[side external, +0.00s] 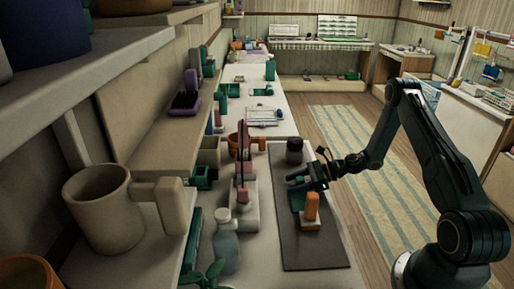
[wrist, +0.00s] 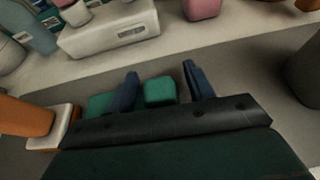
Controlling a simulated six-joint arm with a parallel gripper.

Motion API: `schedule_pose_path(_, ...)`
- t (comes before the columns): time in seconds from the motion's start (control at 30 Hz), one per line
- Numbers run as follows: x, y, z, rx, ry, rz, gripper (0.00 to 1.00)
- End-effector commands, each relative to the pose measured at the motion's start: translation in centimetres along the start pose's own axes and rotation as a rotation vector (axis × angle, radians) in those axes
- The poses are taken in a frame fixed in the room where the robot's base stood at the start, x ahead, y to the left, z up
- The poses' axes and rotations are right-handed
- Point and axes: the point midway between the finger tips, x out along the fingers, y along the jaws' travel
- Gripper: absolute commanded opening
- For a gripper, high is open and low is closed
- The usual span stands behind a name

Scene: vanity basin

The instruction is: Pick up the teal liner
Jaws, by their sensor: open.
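A teal-green piece, which looks like the teal liner (wrist: 160,92), lies low on the dark mat in the wrist view. More green shows left of my left finger (wrist: 100,103); I cannot tell whether it is the same piece. In the side view some teal (side external: 297,202) shows just below my gripper (side external: 297,182). My gripper is open, its blue fingers (wrist: 160,72) spread to either side of the middle green part. The near side of the green is hidden behind the gripper's dark bar. I cannot tell whether the fingers touch it.
An orange block on a pale base (side external: 311,207) stands close beside my gripper on the dark mat (side external: 300,255). A dark cylinder (side external: 294,152) stands at the mat's far end. A pale box (wrist: 110,32), a bottle (side external: 227,245) and other items crowd the counter left of the mat.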

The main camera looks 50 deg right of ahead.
Motion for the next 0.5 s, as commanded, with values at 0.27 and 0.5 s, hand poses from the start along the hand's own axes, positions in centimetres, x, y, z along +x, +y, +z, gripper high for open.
schedule_pose_path(0.27, 0.07, -0.01, 0.01, 0.000, 0.000, 0.000, 0.53)
schedule_pose_path(0.5, 0.05, -0.01, 0.02, 0.000, 0.000, 0.000, 0.51)
